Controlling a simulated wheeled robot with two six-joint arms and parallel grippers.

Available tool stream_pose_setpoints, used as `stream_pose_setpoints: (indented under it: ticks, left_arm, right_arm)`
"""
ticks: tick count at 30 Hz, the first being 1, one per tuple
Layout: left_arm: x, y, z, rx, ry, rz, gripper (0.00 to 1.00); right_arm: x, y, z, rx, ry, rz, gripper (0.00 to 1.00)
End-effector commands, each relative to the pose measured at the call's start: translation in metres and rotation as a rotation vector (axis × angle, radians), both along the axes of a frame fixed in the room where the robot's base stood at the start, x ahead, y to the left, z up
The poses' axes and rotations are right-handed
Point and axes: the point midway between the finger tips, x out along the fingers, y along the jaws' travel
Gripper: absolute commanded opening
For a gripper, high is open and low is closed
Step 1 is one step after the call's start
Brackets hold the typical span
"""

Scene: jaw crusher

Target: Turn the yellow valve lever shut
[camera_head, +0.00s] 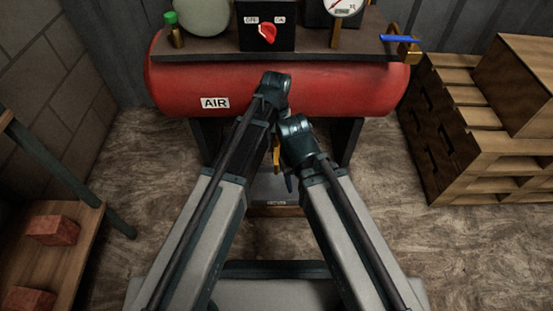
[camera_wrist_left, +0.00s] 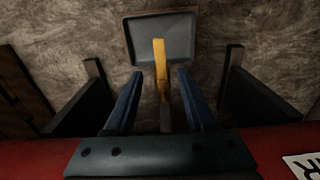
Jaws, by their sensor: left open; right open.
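The yellow valve lever (camera_wrist_left: 161,66) hangs below the red tank. In the left wrist view it lies between the two blue fingers of my left gripper (camera_wrist_left: 160,76), which are apart. No contact shows clearly. In the head view only a small part of the lever (camera_head: 276,157) shows between my two wrists. My left gripper (camera_head: 276,86) is in front of the tank there, its fingers mostly hidden. My right gripper (camera_head: 295,130) is lower and just to the right, close beside it. Its fingers are mostly hidden by its own arm.
The red air tank (camera_head: 330,90) carries a red OFF/ON knob (camera_head: 267,34), a gauge (camera_head: 342,7) and a blue-handled brass valve (camera_head: 400,39). A grey tray (camera_wrist_left: 160,25) lies below. Wooden pallets (camera_head: 465,140) stand right; a bench with bricks (camera_head: 52,229) stands left.

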Motion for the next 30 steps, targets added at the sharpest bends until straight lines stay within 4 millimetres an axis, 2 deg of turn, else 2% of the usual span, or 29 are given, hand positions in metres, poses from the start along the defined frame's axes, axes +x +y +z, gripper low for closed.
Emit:
stream_pose_setpoints:
  ticks: [1, 12, 17, 26, 30]
  left_arm:
    - [0.000, 0.000, -0.015, 0.000, 0.000, 0.000, 0.55]
    - [0.000, 0.000, -0.065, 0.000, 0.000, 0.000, 0.55]
    - [0.000, 0.000, -0.074, 0.000, 0.000, 0.000, 0.55]
    - [0.000, 0.000, -0.073, 0.000, 0.000, 0.000, 0.55]
    - [0.000, 0.000, -0.073, 0.000, 0.000, 0.000, 0.32]
  right_arm:
    - [0.000, 0.000, -0.015, 0.000, 0.000, -0.002, 0.50]
    - [0.000, 0.000, -0.065, 0.001, -0.003, -0.008, 0.50]
    - [0.001, 0.000, -0.074, 0.001, -0.004, -0.007, 0.50]
    - [0.001, 0.000, -0.074, 0.001, -0.004, -0.007, 0.50]
    - [0.001, 0.000, -0.074, 0.001, -0.004, -0.007, 0.50]
